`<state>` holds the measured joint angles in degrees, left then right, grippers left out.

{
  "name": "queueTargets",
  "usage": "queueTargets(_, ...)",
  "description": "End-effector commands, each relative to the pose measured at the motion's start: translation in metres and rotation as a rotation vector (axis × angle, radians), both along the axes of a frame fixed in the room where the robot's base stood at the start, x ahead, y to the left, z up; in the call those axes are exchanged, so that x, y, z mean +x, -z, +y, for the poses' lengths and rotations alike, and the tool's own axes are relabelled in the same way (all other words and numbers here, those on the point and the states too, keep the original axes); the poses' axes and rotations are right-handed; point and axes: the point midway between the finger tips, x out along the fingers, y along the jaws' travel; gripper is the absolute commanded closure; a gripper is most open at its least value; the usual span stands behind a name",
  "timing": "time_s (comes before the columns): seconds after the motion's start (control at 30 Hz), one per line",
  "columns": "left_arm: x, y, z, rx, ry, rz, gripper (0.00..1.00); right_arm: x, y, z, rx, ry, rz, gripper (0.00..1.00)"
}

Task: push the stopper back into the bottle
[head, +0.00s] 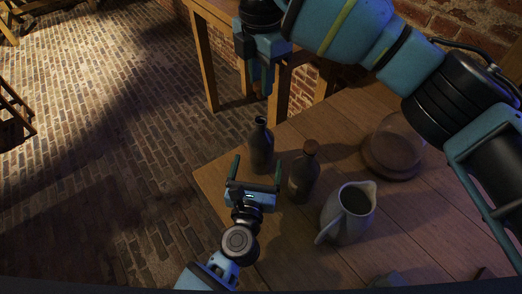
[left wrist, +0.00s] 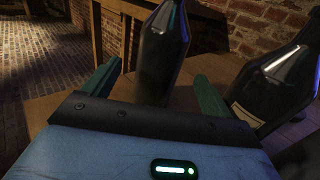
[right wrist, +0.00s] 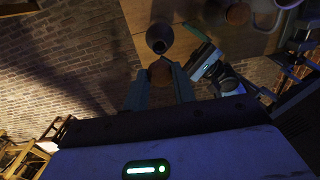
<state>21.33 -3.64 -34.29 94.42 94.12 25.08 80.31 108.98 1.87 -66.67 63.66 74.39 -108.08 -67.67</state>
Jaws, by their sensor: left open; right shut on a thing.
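A dark open-necked bottle (head: 261,150) stands upright near the table's left corner. My left gripper (head: 257,168) is open, low in front of it. In the left wrist view the bottle (left wrist: 164,55) stands between the spread fingers, with gaps showing. My right gripper (head: 262,92) points down, above and behind the bottle in the head view. In the right wrist view it is shut on a round brown stopper (right wrist: 160,73). The bottle's open mouth (right wrist: 159,46) shows just past the stopper; they look apart. The stopper is not clearly visible in the head view.
A second dark bottle (head: 303,178) with a brown stopper stands close right of the first. A grey jug (head: 347,218) and a glass dome on a round base (head: 393,150) stand farther right on the wooden table (head: 330,120). Brick floor lies left.

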Motion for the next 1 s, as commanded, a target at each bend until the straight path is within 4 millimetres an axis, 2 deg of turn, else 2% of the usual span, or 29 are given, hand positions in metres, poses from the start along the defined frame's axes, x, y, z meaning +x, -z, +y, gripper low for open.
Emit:
queueTargets(0.2,0.039,-0.001,-0.007,0.001,0.0,-0.002,0.15,0.0,0.0,0.0,0.0,0.0,0.0,0.95)
queueTargets(0.43,0.068,-0.001,-0.011,0.001,0.0,-0.001,0.15,0.0,0.0,0.0,0.0,0.0,0.0,0.95)
queueTargets(0.63,0.079,0.0,-0.013,0.0,0.0,0.0,0.15,0.0,0.0,0.0,0.0,0.0,0.0,0.95)
queueTargets(0.93,0.08,0.0,-0.013,-0.001,0.0,0.0,0.15,0.0,0.0,0.0,0.0,0.0,0.0,0.95)
queueTargets(1.0,0.08,0.0,-0.013,-0.001,0.0,0.0,0.21,0.0,0.0,0.0,0.0,0.0,0.0,0.95)
